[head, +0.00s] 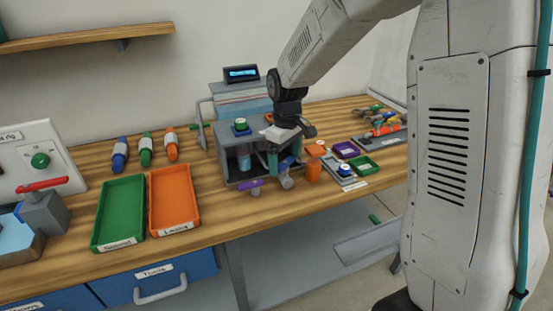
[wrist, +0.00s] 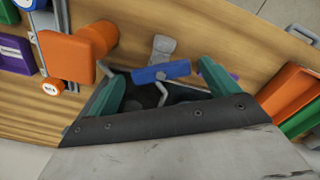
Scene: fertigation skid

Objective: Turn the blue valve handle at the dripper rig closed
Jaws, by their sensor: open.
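The blue valve handle (wrist: 160,72) is a short bar, seen between the two green fingers of my open gripper (wrist: 158,80) in the wrist view. It appears slightly tilted, with a gap to either finger. A bent grey metal piece shows beside it, and a grey fitting (wrist: 161,48) sticks out beyond it. In the head view the blue handle (head: 287,163) is partly hidden by my gripper (head: 282,155), at the front of the grey dripper rig (head: 233,168). A purple handle (head: 250,185) is at the rig's lower front, and its end shows behind the finger at right in the wrist view.
An orange block (wrist: 67,58) with a round orange part stands close to my gripper. Green (head: 97,240) and orange (head: 193,221) trays lie left of the rig. Small coloured items and tools (head: 385,131) are to its right. The table's front edge is close below the rig.

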